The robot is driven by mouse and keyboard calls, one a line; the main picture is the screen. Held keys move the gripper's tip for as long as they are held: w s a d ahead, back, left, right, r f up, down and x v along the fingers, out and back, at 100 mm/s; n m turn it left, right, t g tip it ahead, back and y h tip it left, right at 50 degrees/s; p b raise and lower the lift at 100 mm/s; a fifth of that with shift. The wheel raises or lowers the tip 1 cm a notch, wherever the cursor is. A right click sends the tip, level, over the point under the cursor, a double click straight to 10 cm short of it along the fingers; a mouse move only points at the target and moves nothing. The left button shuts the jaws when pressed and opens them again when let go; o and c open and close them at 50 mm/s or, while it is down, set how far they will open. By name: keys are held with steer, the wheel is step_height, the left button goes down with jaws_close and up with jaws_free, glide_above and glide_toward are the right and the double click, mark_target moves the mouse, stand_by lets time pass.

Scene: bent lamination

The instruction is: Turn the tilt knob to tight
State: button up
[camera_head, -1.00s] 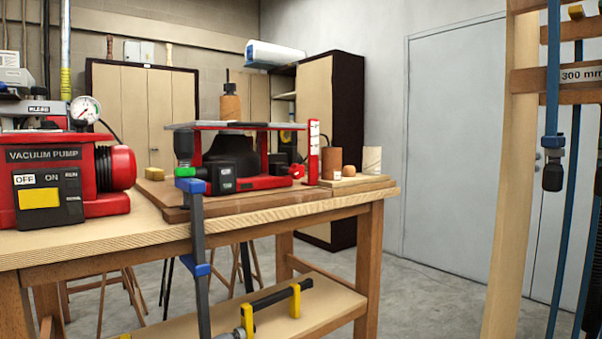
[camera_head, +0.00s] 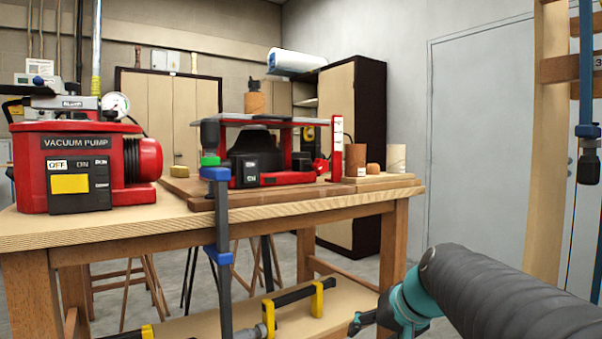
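A red and black sander (camera_head: 252,165) with a flat grey table top (camera_head: 275,120) stands on a board on the workbench. A small red knob (camera_head: 320,168), which looks like the tilt knob, is at its right end, beside a red upright with a white scale (camera_head: 337,150). The knob's marking is too small to read. My arm enters from the lower right, with a dark sleeve and teal joint. A small dark part at its end, probably my gripper (camera_head: 361,321), shows low in front of the bench, well below and apart from the knob. Its fingers are not clear.
The vacuum pump (camera_head: 85,165) stands at the bench's left. A clamp (camera_head: 222,240) hangs at the bench's front edge. Wooden cylinders (camera_head: 356,160) stand right of the sander. A wooden rack (camera_head: 547,150) with clamps stands at the right. Open floor lies between bench and rack.

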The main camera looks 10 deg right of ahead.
steer(key=w+d+r+n+t+y, duration=0.1)
steer(key=w+r+t, duration=0.1)
steer(key=w+r, duration=0.45)
steer(key=w+d+r+t+y, duration=0.1)
steer(key=w+d+r+t, duration=0.15)
steer(key=w+r, duration=0.4)
steer(key=n+t+y, duration=0.3)
steer(key=n+t, duration=0.1)
steer(key=n, duration=0.1)
glide_toward(324, 165)
steer(key=p+x, duration=0.3)
steer(key=x, duration=0.8)
steer(key=shift+w+a, duration=0.15)
steer(key=shift+w, duration=0.1)
steer(key=c, duration=1.2)
